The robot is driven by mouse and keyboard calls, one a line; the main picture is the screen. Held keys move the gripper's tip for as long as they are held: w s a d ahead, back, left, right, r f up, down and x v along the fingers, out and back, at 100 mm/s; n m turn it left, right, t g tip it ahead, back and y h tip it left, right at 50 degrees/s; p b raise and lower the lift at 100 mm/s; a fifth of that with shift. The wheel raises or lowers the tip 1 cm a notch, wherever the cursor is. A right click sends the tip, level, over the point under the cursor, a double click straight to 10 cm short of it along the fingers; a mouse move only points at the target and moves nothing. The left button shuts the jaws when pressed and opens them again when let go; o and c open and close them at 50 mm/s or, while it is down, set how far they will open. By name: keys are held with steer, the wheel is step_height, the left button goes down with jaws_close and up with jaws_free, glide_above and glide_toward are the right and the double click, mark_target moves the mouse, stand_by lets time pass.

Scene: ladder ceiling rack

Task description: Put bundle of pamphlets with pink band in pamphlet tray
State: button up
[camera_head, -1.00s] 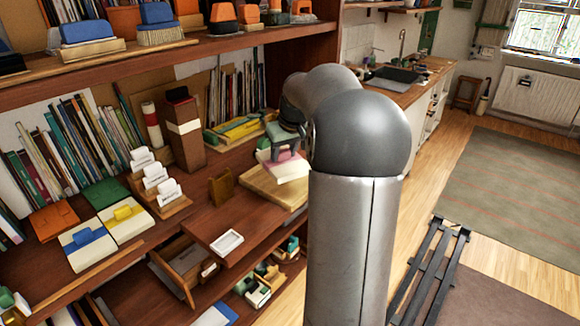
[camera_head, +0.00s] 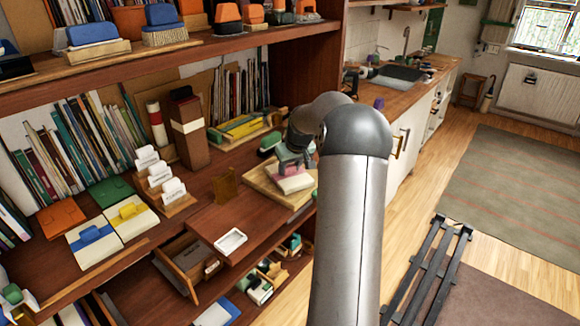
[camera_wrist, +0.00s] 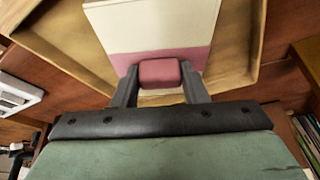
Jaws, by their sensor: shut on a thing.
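The bundle of pamphlets (camera_head: 293,184) is cream with a pink band and a raised pink block at one end. It also shows in the wrist view (camera_wrist: 155,25). My gripper (camera_wrist: 159,76) is shut on the pink block, one finger on each side. In the head view my gripper (camera_head: 289,164) is partly hidden behind my arm. The pamphlet tray (camera_head: 262,184) is a shallow tan wooden tray with a low rim, under the bundle. Its rim shows around the bundle in the wrist view (camera_wrist: 244,62). I cannot tell whether the bundle touches the tray floor.
Bundles with blue (camera_head: 92,236) and yellow (camera_head: 128,212) blocks lie at the left of the shelf. A wooden box (camera_head: 246,126) with yellow items and upright books (camera_head: 222,95) stand behind the tray.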

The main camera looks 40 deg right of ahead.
steer(key=shift+f, duration=0.2)
steer(key=o, duration=1.1)
steer(key=shift+c, duration=0.2)
steer(key=shift+r, duration=0.1)
